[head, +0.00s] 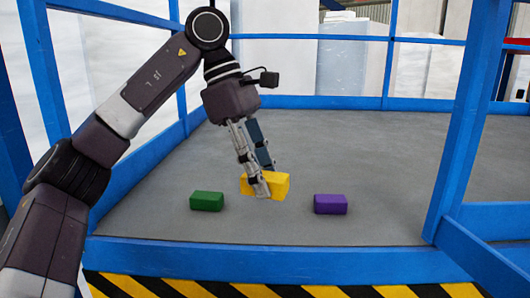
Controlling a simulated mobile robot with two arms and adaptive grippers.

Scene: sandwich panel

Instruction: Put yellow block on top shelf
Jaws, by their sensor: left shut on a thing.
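The yellow block (279,185) is between the green and purple blocks on the grey shelf surface (330,145). My left gripper (265,184) reaches down from above and is shut on the yellow block. One finger covers part of the block's near side. I cannot tell whether the block touches the surface or is slightly lifted. My right gripper is not in view. I cannot tell from this view which surface is the top shelf.
A green block (207,201) lies to the left and a purple block (330,204) to the right. A blue frame with a front edge (250,253), posts (463,120) and rails surrounds the surface. The grey area behind the blocks is clear.

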